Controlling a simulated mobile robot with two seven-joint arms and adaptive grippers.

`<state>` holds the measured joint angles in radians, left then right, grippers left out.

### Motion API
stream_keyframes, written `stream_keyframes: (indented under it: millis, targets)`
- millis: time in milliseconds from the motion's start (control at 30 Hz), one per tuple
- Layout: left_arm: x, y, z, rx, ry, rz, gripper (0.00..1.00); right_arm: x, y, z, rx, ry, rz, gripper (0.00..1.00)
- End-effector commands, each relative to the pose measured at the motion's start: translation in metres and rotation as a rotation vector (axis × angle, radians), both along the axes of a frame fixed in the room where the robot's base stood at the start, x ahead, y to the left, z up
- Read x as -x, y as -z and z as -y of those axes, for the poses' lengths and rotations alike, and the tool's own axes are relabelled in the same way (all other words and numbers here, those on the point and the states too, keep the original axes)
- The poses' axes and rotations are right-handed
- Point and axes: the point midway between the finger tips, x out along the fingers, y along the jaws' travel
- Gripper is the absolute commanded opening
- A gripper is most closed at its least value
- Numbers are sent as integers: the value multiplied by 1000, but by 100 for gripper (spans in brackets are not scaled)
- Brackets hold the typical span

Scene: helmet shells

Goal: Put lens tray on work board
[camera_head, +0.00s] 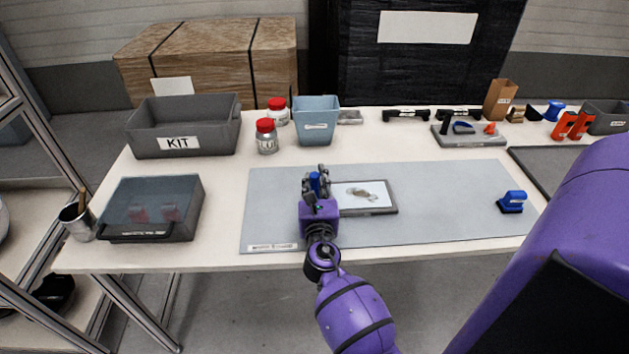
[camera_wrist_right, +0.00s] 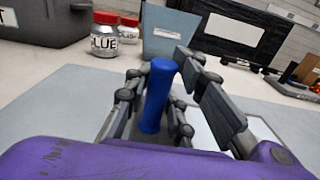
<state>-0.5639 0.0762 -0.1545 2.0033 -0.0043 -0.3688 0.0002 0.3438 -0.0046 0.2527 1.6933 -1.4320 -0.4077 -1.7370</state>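The work board (camera_head: 440,215) is a large flat grey sheet on the table. A shallow dark-rimmed tray (camera_head: 383,209) with a white inside and a brownish shape lies on its middle; I cannot read a label, so I cannot tell whether it is the lens tray. My right gripper (camera_head: 316,184) is just left of this tray, over the board, partly hiding the tray's left end. The cylinder also shows in the head view (camera_head: 314,182). My left gripper is out of view.
A lidded box (camera_head: 150,205) and a KIT bin (camera_head: 180,125) stand left. Red-capped jars (camera_head: 266,137) and a blue bin (camera_head: 317,120) stand behind the board. A grey tray with small items (camera_head: 470,140) is at the back right. A blue-handled item (camera_head: 511,201) sits on the board's right.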

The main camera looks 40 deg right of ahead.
Motion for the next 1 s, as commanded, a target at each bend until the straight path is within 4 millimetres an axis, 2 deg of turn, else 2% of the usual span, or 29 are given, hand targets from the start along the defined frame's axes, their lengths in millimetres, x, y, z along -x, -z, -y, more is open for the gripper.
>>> stream_keyframes:
  millis: [100, 467, 567, 800, 1000]
  targets:
    - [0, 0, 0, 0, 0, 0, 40, 0, -1, 0, 0, 0, 1, 37]
    - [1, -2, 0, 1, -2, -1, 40, 1, -5, -1, -1, 0, 2, 37]
    - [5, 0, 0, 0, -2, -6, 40, 13, -2, -8, -1, 0, 0, 37]
    - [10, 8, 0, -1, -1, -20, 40, 58, 0, -35, -3, 1, -3, 37]
    - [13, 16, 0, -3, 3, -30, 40, 88, 0, -54, -1, 1, -3, 37]
